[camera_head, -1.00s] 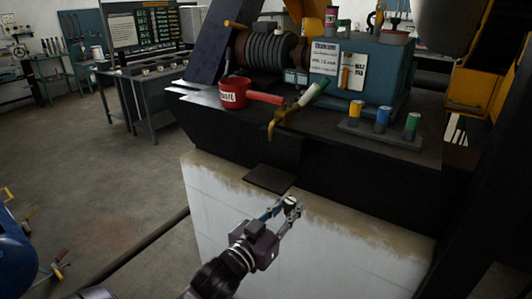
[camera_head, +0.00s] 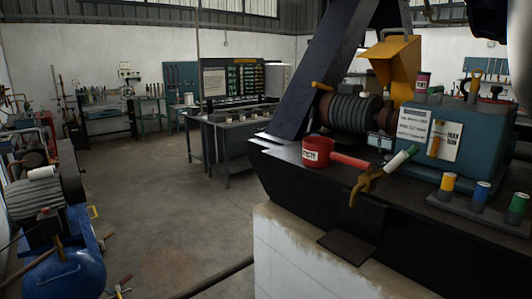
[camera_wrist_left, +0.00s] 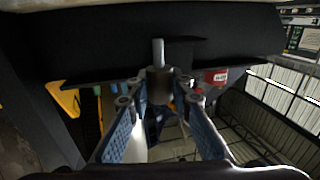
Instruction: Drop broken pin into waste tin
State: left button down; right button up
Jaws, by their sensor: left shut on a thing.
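A red thing with a white label, apparently the tin, also shows in the left wrist view (camera_wrist_left: 216,77). My left gripper (camera_wrist_left: 158,100) shows only in the left wrist view. Its blue fingers are shut on a grey stepped pin (camera_wrist_left: 158,80), whose thin end points up in the picture. The tin appears beyond and right of the fingertips there. My right gripper is in neither current view.
A yellow-brown tool with a green-and-white handle (camera_head: 380,177) lies by the tin's handle. A teal box (camera_head: 455,140) and a rack of coloured cylinders (camera_head: 475,207) stand to the right. A blue tank machine (camera_head: 65,272) is at far left. Open floor lies between.

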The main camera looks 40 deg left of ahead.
aim_at(313, 161)
jog(key=i+u, duration=0.2)
jog(key=u, duration=0.15)
jog(key=i+j+u, duration=0.1)
jog(key=u, duration=0.3)
jog(key=i+l+u, duration=0.1)
jog(key=i+u, duration=0.25)
jog(key=i+l, duration=0.2)
jog(key=i, duration=0.15)
jog(key=i+l, duration=0.2)
jog(key=i, duration=0.15)
